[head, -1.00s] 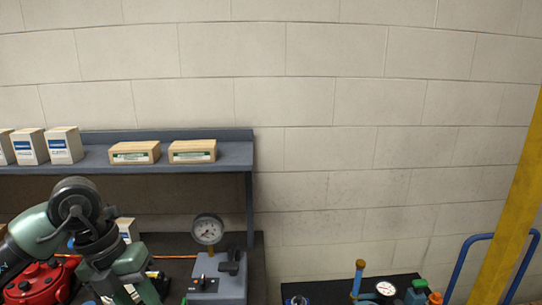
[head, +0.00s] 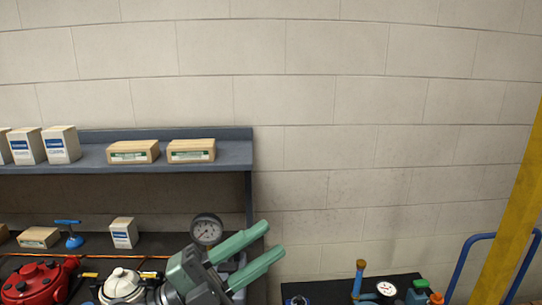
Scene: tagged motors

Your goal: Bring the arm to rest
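My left gripper (head: 273,240) is at the lower middle of the head view. Its two green fingers point up and to the right. They are apart with nothing between them, so it is open and empty. The rest of my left arm is mostly below the picture. My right gripper is not in view.
A red motor-like housing (head: 40,280) and a whitish one (head: 123,284) are on the bench. A shelf (head: 215,160) holds several boxes.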

